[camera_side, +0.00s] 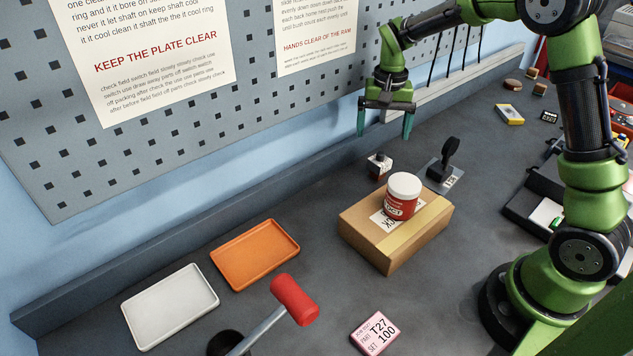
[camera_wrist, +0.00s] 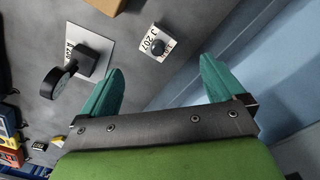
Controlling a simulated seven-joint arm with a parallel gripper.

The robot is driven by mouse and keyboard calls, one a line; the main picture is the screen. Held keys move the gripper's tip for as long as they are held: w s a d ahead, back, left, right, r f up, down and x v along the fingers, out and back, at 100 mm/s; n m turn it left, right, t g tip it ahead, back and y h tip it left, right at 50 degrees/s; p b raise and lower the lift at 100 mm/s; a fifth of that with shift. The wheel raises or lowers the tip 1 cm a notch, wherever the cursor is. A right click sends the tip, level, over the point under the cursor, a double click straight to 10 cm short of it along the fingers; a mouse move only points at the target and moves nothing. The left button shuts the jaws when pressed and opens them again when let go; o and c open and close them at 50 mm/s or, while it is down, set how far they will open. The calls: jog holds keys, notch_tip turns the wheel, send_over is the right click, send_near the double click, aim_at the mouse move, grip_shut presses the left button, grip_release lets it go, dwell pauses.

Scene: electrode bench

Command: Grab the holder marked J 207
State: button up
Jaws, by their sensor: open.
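The holder marked J 207 (camera_wrist: 151,46) is a small white block with a dark knob on top. In the wrist view it lies beyond my fingertips, near the middle of the gap between them. In the side view a small white block with a dark top (camera_side: 379,167), which appears to be the same holder, stands on the bench behind the cardboard box; its mark is too small to read there. My gripper (camera_side: 385,134) is open and empty, above the bench and apart from the holder. Its two teal fingers also show in the wrist view (camera_wrist: 160,72).
A black upright part on a labelled plate (camera_side: 447,170) stands right of the holder. A cardboard box (camera_side: 420,243) bearing a red-and-white jar (camera_side: 402,197) stands in front. Orange (camera_side: 255,255) and white (camera_side: 170,306) trays lie front left. The pegboard wall (camera_side: 250,100) rises behind.

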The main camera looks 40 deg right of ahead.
aim_at(381, 152)
jog(key=f, duration=0.9)
jog(key=shift+s, duration=0.25)
jog(key=shift+r, duration=0.1)
jog(key=shift+c, duration=0.3)
jog(key=c, duration=1.5)
